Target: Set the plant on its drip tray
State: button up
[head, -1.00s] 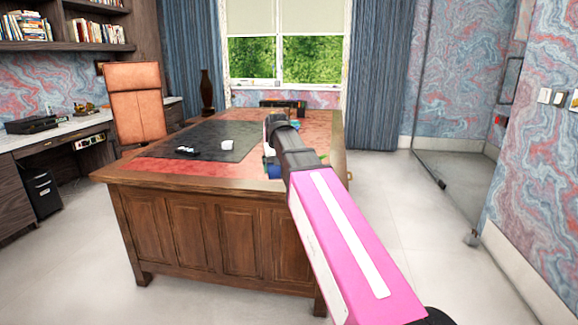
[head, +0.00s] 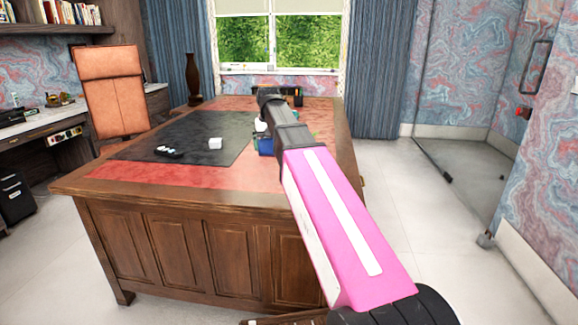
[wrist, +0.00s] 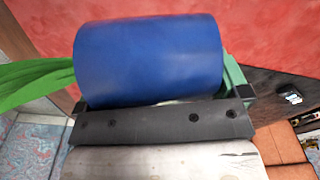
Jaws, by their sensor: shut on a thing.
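The plant shows in the wrist view as a smooth blue pot (wrist: 150,58) with a long green leaf (wrist: 35,82) out to the left. My gripper (wrist: 165,103) is shut on this pot, which lies sideways across that view. In the head view a small part of the blue pot (head: 264,146) shows beside my dark wrist, over the right part of the desk; my arm hides the rest. A teal-green edge (wrist: 234,78) shows by the pot's right end; I cannot tell what it belongs to. I cannot make out the drip tray for certain.
The wooden desk (head: 190,196) has a red leather top and a dark mat (head: 190,133). A white block (head: 215,143) and a small black-and-white item (head: 168,152) lie on the mat. A dark organizer (head: 275,94) stands at the back. An orange chair (head: 110,90) is behind the desk's left side.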

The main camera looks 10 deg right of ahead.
jog(key=w+d+f, duration=0.1)
jog(key=d+f, duration=0.1)
jog(key=d, duration=0.1)
jog(key=w+d+f, duration=0.2)
jog(key=d, duration=0.1)
jog(key=w+d+f, duration=0.2)
jog(key=d, duration=0.2)
jog(key=shift+w+d+f, duration=0.1)
jog(key=shift+w+f, duration=0.05)
jog(key=shift+f, duration=0.25)
jog(key=shift+d+f, duration=0.1)
jog(key=shift+f, duration=1.95)
jog(key=shift+f, duration=0.15)
jog(key=o, duration=0.9)
notch_tip(320, 180, up, 12)
jog(key=s, duration=0.1)
